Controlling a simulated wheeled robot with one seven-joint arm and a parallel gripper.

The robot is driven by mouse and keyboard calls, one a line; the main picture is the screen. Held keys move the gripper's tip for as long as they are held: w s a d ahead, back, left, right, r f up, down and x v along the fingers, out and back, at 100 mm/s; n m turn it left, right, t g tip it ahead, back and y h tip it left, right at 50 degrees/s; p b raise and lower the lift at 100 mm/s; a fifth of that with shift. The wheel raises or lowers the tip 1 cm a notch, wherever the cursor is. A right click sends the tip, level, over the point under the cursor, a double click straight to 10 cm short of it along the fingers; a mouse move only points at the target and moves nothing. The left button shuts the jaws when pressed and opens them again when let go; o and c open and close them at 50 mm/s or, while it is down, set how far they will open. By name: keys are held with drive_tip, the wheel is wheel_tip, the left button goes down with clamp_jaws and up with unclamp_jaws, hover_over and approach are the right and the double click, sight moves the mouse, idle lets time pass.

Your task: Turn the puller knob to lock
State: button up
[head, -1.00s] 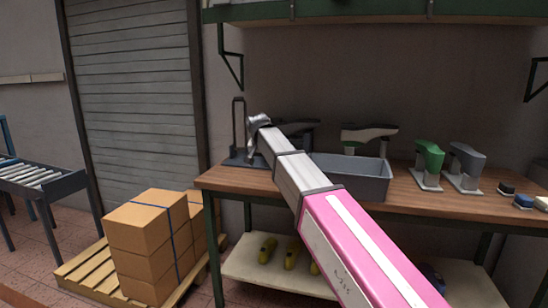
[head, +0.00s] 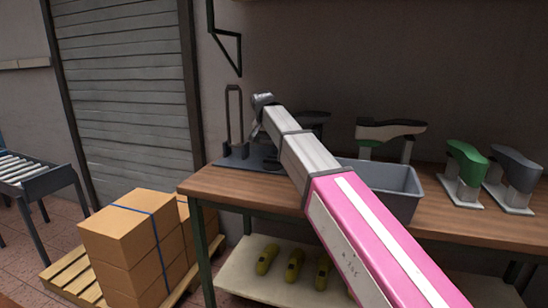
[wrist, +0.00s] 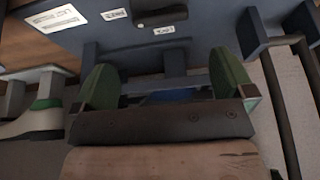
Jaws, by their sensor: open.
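The puller (head: 232,164) stands at the left end of the workbench, a dark blue-grey plate with a tall loop-shaped bar. In the wrist view its plate (wrist: 210,20) carries a black knob (wrist: 162,15) at the top edge, with small white labels beside it; one appears to read LOCK (wrist: 164,31). My gripper (wrist: 165,72) shows two green fingers spread apart with nothing between them. The knob lies beyond the fingers, apart from them. In the head view the fingers are hidden behind my arm, whose end is over the puller.
A grey bin (head: 390,190) stands on the wooden workbench (head: 450,225) right of the puller. Beyond it are a white-and-green stand (head: 390,132), a green last (head: 466,163) and a grey last (head: 515,170). Cartons (head: 130,235) sit on a pallet at the left.

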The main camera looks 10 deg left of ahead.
sight(272, 160)
drive_tip(key=x, duration=1)
drive_tip(key=shift+f, duration=0.2)
drive_tip(key=c, duration=0.6)
